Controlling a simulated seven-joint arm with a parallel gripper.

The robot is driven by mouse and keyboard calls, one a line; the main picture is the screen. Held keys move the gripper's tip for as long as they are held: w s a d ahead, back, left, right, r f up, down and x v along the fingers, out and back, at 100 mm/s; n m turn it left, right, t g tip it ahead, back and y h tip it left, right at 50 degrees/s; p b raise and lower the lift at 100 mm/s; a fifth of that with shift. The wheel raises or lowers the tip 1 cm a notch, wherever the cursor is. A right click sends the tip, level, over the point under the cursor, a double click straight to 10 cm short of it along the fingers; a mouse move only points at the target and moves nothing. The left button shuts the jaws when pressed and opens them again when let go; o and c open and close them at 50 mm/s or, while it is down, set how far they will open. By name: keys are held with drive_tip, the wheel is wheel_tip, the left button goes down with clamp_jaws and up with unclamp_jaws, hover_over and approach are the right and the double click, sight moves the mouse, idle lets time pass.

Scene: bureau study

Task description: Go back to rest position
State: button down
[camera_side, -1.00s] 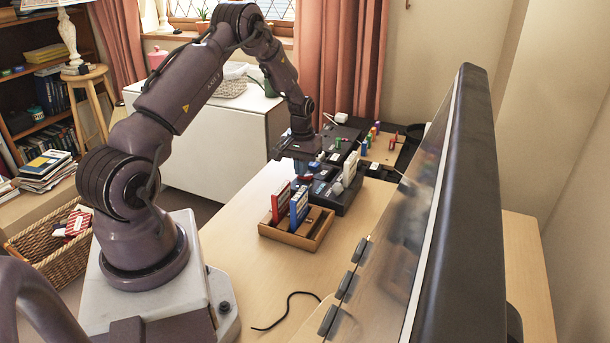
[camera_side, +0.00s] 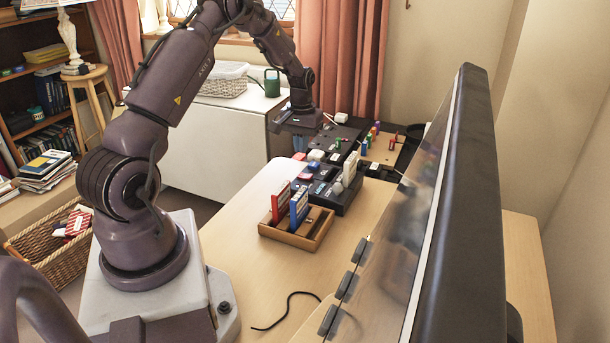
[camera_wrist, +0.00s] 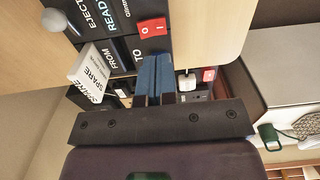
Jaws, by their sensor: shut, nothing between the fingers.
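My gripper (camera_side: 299,142) hangs above the far end of the desk, over the black panels, and holds nothing. In the wrist view its two blue fingers (camera_wrist: 153,70) are pressed together, with no object between them. Below the fingers the wrist view shows a black labelled panel (camera_wrist: 120,57) with a red tag (camera_wrist: 152,27) and a white block marked SPARE (camera_wrist: 92,66). The fingers look clear of the panel, though the exact gap is hard to tell.
A wooden tray (camera_side: 285,237) holds a red cartridge (camera_side: 281,204) and a blue cartridge (camera_side: 299,208). A large monitor (camera_side: 452,190) stands along the desk's right side. A black cable (camera_side: 290,300) lies in front. A white cabinet (camera_side: 215,150) stands behind.

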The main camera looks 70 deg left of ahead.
drive_tip(key=shift+s, duration=0.1)
drive_tip(key=shift+s+d+f+g+h, duration=0.15)
drive_tip(key=shift+s+d, duration=0.4)
drive_tip(key=shift+s+d+f+g+h, duration=0.1)
drive_tip(key=shift+s+d+g+h, duration=0.05)
drive_tip(key=shift+s+d, duration=0.35)
drive_tip(key=s+d+r+m+t, duration=0.2)
drive_tip(key=s+d+r+m, duration=0.1)
drive_tip(key=d+r, duration=0.5)
drive_tip(key=s+d+r+m+t, duration=0.2)
drive_tip(key=s+d+r, duration=0.4)
drive_tip(key=d, duration=0.5)
drive_tip(key=s+d+r+m+t, duration=0.2)
drive_tip(key=s+d+r+m, duration=0.2)
drive_tip(key=d+r, duration=0.5)
drive_tip(key=shift+s+d+r, duration=0.4)
drive_tip(key=shift+s+d, duration=0.05)
drive_tip(key=shift+s, duration=0.05)
